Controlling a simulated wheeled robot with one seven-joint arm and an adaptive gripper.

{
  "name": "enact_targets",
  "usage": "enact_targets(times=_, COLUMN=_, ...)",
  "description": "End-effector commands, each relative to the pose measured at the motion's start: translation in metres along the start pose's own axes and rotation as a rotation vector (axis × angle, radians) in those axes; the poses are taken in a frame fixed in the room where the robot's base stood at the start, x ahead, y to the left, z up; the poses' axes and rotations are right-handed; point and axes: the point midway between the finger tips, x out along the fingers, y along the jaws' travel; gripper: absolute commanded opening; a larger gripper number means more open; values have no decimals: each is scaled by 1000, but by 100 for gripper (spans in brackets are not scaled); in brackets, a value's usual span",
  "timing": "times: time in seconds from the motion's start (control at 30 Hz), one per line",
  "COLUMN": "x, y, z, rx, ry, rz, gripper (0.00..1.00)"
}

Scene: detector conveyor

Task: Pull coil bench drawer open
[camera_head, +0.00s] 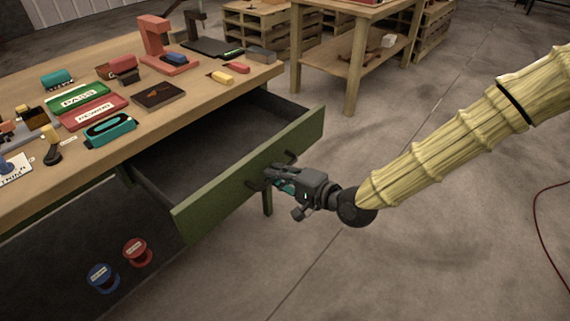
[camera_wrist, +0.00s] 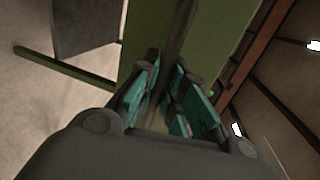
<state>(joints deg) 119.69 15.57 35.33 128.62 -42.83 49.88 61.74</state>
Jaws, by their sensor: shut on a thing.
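The coil bench (camera_head: 208,108) stands at the left of the head view. Its green-fronted drawer (camera_head: 225,187) is pulled well out, and its dark inside looks empty where I can see it. My gripper (camera_head: 262,180) is at the dark handle (camera_head: 283,163) on the drawer front and is shut on it. In the wrist view the teal-padded fingers (camera_wrist: 172,98) close around the dark handle bar (camera_wrist: 181,32), with the green drawer front (camera_wrist: 222,40) behind it. The fingers hide part of the handle.
On the bench top are a green tray (camera_head: 78,97), a red tray (camera_head: 94,113), a red stand (camera_head: 158,45) and several small items. A blue spool (camera_head: 103,278) and a red spool (camera_head: 138,253) sit below. A wooden table (camera_head: 352,60) stands behind.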

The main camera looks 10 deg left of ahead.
Motion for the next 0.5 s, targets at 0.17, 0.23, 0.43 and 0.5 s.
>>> enact_targets(times=0.17, x=-1, y=-1, z=0, rx=-2, ry=-1, rz=-3, gripper=0)
enact_targets(times=0.23, x=-1, y=-1, z=-1, rx=-3, ry=-1, rz=-3, gripper=0)
enact_targets(times=0.43, x=-1, y=-1, z=-2, rx=-2, ry=1, rz=-3, gripper=17)
enact_targets(times=0.5, x=-1, y=-1, z=-1, rx=-2, ry=1, rz=-2, gripper=29)
